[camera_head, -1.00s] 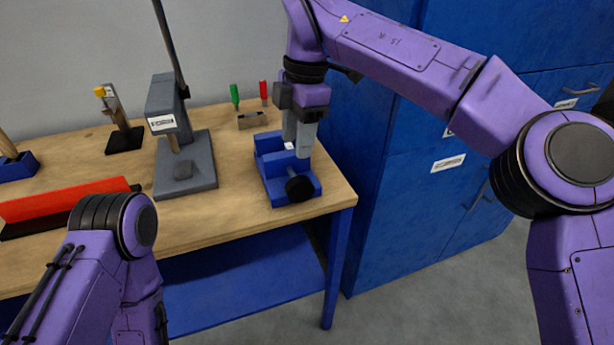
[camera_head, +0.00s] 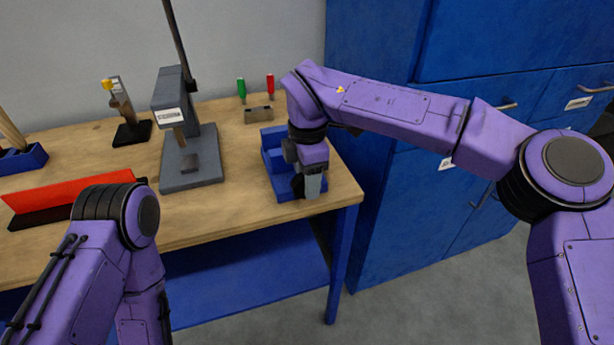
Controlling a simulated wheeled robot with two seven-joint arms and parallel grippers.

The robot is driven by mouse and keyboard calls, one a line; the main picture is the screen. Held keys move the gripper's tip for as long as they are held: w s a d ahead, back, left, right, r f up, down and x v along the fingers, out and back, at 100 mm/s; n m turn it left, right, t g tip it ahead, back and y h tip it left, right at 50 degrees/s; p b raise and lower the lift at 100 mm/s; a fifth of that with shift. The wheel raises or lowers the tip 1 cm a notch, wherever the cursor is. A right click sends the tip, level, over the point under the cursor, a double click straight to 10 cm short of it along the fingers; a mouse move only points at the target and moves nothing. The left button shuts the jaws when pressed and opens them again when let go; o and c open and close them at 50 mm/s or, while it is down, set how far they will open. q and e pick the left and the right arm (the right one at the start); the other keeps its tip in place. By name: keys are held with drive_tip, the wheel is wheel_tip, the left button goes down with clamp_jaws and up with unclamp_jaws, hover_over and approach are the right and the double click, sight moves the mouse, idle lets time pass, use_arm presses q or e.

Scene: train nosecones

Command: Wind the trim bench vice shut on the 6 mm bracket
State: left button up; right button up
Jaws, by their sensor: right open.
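The blue bench vice (camera_head: 271,158) stands near the right front corner of the wooden bench. My right gripper (camera_head: 308,190) points down at the front of the vice, at its black handle knob (camera_head: 297,186), which is partly hidden behind the fingers. The gripper is open; I cannot tell whether its fingers touch the knob. The gap between the jaws and any bracket in it are hidden by my right wrist. My left arm comes in at the lower left, and its gripper is out of view.
A grey arbor press (camera_head: 191,165) stands left of the vice. A small holder (camera_head: 259,115) with green and red handled tools is behind it. A red bar (camera_head: 70,200), a toggle clamp (camera_head: 125,115) and a blue bin (camera_head: 22,159) lie further left. Blue cabinets (camera_head: 385,200) stand right of the bench.

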clamp_jaws()
drive_tip(key=shift+w+d+f+y+b, duration=0.1)
drive_tip(key=shift+f+y+b, duration=0.1)
drive_tip(key=shift+y+b, duration=0.35)
drive_tip(key=y+b, duration=0.1)
drive_tip(key=b, duration=0.1)
drive_tip(key=g+y+b, duration=0.1)
drive_tip(key=shift+d+f+b, duration=0.2)
drive_tip(key=shift+b, duration=0.2)
drive_tip(key=y+b, duration=0.1)
drive_tip(key=g+y+b, duration=0.1)
drive_tip(key=y, duration=0.1)
drive_tip(key=shift+w+d+b, duration=0.15)
drive_tip(key=shift+d+b, duration=0.05)
drive_tip(key=shift+b, duration=0.1)
drive_tip(key=shift+r+y, duration=0.15)
drive_tip(key=shift+y, duration=0.1)
unclamp_jaws()
